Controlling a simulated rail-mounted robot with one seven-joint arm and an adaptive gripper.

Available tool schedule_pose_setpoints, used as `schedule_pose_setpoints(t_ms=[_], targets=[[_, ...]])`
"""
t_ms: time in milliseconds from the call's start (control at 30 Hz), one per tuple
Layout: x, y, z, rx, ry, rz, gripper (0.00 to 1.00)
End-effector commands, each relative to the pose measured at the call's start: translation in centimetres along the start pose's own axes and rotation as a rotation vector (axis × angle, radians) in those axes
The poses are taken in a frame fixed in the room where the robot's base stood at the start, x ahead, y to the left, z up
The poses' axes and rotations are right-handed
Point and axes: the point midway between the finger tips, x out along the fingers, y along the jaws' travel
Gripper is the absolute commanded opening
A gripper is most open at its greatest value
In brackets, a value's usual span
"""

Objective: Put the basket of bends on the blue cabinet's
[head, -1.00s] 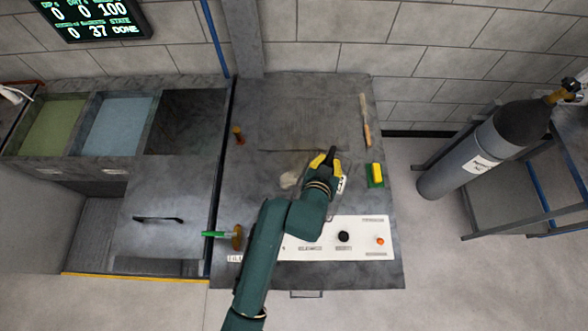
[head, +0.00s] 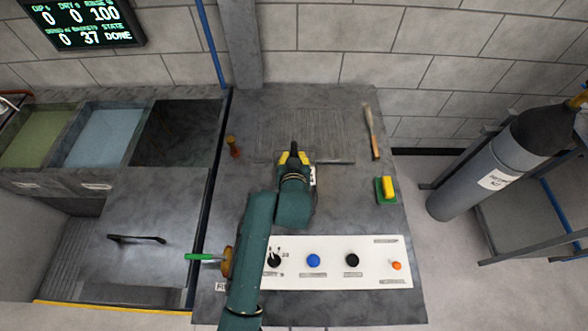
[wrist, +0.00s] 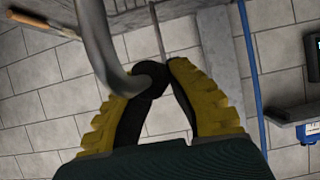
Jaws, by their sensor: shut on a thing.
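My gripper (head: 293,152) is over the grey worktop, near a ribbed panel. In the wrist view my gripper (wrist: 160,75) has its yellow fingers closed at the tips, on the end of a curved grey bar (wrist: 93,40). The bar looks like a handle and runs up out of the picture; a thinner rod (wrist: 158,32) shows beside it. I cannot make out a basket body or any bends, and cannot tell whether the bar belongs to the basket.
Green (head: 35,138) and blue (head: 105,138) tanks and a dark one (head: 178,133) stand left. A control panel (head: 330,262) lies in front. A brush (head: 371,132), a yellow-green block (head: 387,190) and a gas cylinder (head: 490,165) are right. A display (head: 83,22) reads DONE.

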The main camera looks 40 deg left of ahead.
Motion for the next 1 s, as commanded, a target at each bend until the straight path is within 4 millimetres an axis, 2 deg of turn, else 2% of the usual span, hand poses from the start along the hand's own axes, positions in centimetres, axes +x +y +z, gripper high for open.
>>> schedule_pose_setpoints(t_ms=[67, 300, 633, 667, 733, 1000], targets=[[0.2, 0.1, -0.1, -0.002, 0.015, 0.003, 0.0], [1.8, 0.1, 2.7, -0.001, 0.014, 0.003, 0.0], [1.9, 0.1, 3.1, -0.001, 0.015, 0.003, 0.0], [2.0, 0.1, 3.6, 0.0, 0.003, 0.002, 0.21], [2.0, 0.1, 3.5, 0.0, 0.003, 0.002, 0.33], [1.9, 0.1, 3.4, 0.0, 0.004, 0.002, 0.33]])
